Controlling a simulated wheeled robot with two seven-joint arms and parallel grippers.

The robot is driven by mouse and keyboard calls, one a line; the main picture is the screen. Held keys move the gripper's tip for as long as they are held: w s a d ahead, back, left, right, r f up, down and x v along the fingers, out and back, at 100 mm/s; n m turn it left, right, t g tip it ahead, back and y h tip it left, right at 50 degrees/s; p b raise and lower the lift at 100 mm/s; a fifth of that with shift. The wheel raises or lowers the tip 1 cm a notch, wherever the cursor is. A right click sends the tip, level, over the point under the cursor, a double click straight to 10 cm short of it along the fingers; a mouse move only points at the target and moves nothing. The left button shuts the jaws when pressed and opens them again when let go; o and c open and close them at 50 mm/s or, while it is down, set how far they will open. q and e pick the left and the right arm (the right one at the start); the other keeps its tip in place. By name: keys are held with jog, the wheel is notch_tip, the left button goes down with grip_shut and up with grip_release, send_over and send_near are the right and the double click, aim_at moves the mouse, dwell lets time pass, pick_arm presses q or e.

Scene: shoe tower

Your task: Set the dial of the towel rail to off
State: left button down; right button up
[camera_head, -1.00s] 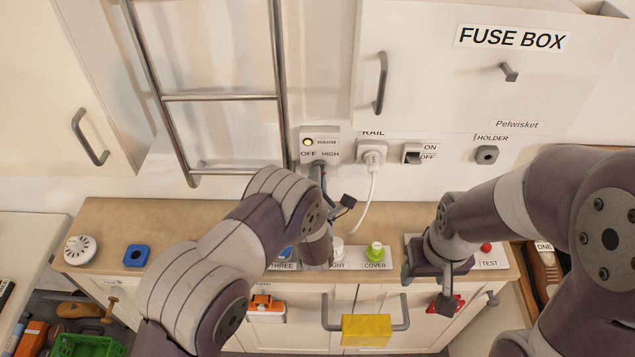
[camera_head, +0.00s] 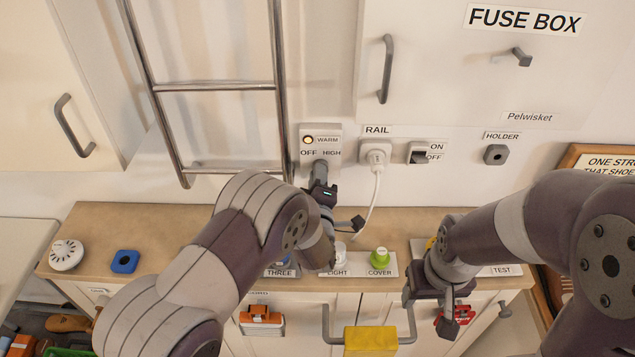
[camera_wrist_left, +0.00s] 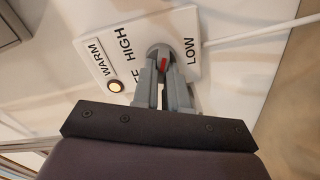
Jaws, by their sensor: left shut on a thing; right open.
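The towel rail's dial plate (camera_head: 322,141) is on the wall with OFF, HIGH and WARM labels and a lit lamp. In the left wrist view the white plate (camera_wrist_left: 126,70) also shows HIGH, WARM and LOW, with one label partly covered. The dial (camera_wrist_left: 160,56) is a round grey knob with a red mark. My left gripper (camera_head: 321,178) reaches up to the plate, and in the left wrist view its fingers (camera_wrist_left: 162,75) are shut on the dial. My right gripper (camera_head: 438,305) is open and empty in front of the counter. The towel rail (camera_head: 215,87) stands left of the plate.
Right of the plate are a plug in a RAIL socket (camera_head: 375,153), an ON/OFF switch (camera_head: 419,154) and a holder (camera_head: 495,154). The counter (camera_head: 180,230) carries a white round device (camera_head: 66,254), a blue block (camera_head: 125,262) and a green knob (camera_head: 380,257).

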pick_arm(q)
jog(key=shift+d+f+n+p, duration=0.15)
jog(key=shift+n+p, duration=0.2)
jog(key=shift+n, duration=5)
jog(key=shift+d+f+n+p, duration=0.15)
jog(key=shift+n+p, duration=0.2)
jog(key=shift+n, duration=4.95)
jog(key=shift+d+f+n+p, duration=0.15)
jog(key=shift+n+p, duration=0.2)
jog(key=shift+n, duration=5)
jog(key=shift+r, duration=0.1)
jog(key=c, duration=1.2)
grip_release()
jog(key=shift+o, duration=0.2)
